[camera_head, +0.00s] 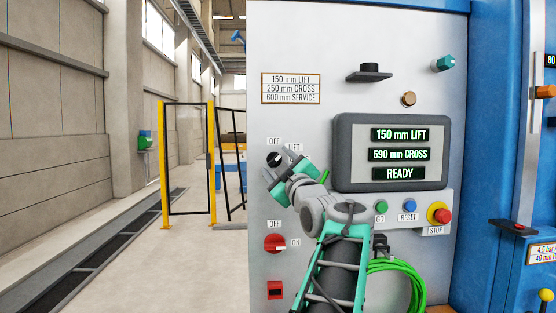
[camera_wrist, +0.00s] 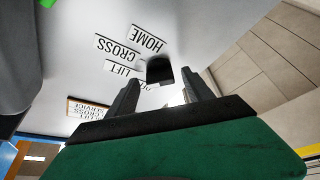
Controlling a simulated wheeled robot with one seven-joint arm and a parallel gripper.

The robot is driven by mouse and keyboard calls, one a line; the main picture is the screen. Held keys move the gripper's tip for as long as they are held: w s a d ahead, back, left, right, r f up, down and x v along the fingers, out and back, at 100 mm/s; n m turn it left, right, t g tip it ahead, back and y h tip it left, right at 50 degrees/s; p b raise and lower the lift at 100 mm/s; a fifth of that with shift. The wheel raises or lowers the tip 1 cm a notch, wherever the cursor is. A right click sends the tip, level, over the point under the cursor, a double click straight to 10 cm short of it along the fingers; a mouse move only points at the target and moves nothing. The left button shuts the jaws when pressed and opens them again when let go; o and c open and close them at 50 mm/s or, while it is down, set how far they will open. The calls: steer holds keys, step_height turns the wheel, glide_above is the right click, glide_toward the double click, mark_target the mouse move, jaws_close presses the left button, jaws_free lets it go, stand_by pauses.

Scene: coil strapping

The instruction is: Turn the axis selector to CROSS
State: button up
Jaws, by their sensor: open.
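The axis selector is a black knob (camera_head: 274,157) on the grey panel, below an OFF label and left of a LIFT label. In the wrist view the knob (camera_wrist: 160,70) stands among the labels HOME (camera_wrist: 148,38), CROSS (camera_wrist: 118,53), LIFT (camera_wrist: 121,68) and a partly hidden OFF. I cannot tell which label it points to. My gripper (camera_head: 283,167) is open at the panel, just in front of the selector, and hides the lower labels in the head view. In the wrist view its two dark fingers (camera_wrist: 163,88) lie on either side of the knob, without visible contact.
The display (camera_head: 398,154) reads 150 mm LIFT, 590 mm CROSS, READY. A red OFF/ON switch (camera_head: 275,243) sits below the selector. GO (camera_head: 382,207), RESET (camera_head: 410,206) and the red STOP button (camera_head: 443,216) are to the right. A green cable (camera_head: 408,266) hangs lower down.

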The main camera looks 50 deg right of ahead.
jaws_close()
stand_by(0.7)
